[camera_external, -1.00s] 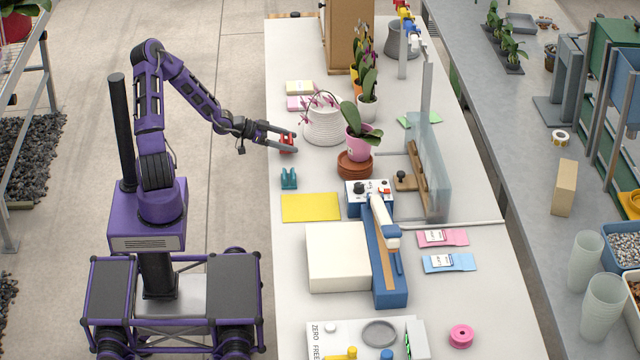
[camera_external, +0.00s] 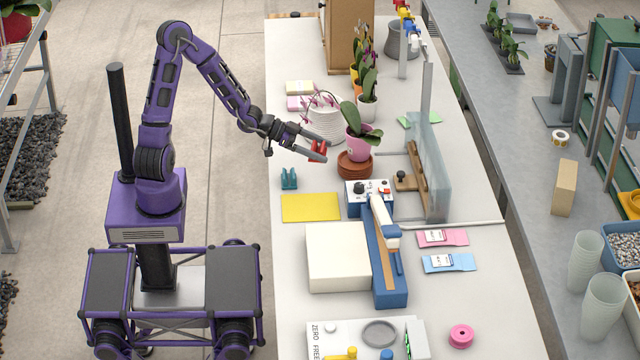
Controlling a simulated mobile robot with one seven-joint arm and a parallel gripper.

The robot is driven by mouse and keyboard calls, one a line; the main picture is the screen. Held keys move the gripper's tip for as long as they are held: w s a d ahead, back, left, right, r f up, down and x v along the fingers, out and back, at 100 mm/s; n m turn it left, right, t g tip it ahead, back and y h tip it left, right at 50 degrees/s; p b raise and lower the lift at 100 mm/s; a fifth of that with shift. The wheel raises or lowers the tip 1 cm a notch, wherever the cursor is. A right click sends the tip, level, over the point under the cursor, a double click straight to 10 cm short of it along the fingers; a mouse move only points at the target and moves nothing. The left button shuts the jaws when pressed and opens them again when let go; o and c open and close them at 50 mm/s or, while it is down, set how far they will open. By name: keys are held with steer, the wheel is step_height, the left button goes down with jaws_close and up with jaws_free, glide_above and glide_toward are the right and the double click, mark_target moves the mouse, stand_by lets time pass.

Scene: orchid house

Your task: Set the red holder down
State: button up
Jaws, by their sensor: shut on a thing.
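The red holder (camera_external: 318,150) is small and sits between the fingers of my gripper (camera_external: 318,149). My gripper is shut on it, over the white bench left of the pink orchid pot. The holder looks raised above the bench top, but the exact height is hard to judge. The fingers partly cover it. A teal holder (camera_external: 289,178) of similar shape stands on the bench below and left of my gripper.
A white ribbed basket (camera_external: 326,126) stands just behind my gripper. The pink orchid pot (camera_external: 357,147) on stacked terracotta saucers (camera_external: 355,165) is close on the right. Bare bench (camera_external: 322,182) shows between.

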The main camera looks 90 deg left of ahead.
steer(key=r+m+h, duration=0.1)
glide_above(315, 205)
steer(key=w+d, duration=0.2)
steer(key=w, duration=0.1)
steer(key=w+n+y+p, duration=0.2)
steer(key=w+n+y, duration=0.2)
steer(key=n+y, duration=0.25)
steer(key=s+a+f+n+g+y+p, duration=0.1)
steer(key=s+a+f+n+g+y, duration=0.15)
steer(key=s+n+y, duration=0.4)
steer(key=shift+m+g+y, duration=0.3)
steer(key=shift+g, duration=0.15)
steer(key=f+b, duration=0.1)
steer(key=f, duration=0.8)
steer(key=shift+s+d+f+b, duration=0.2)
steer(key=shift+f+b, duration=0.05)
steer(key=shift+b, duration=0.15)
steer(key=shift+f+b, duration=0.5)
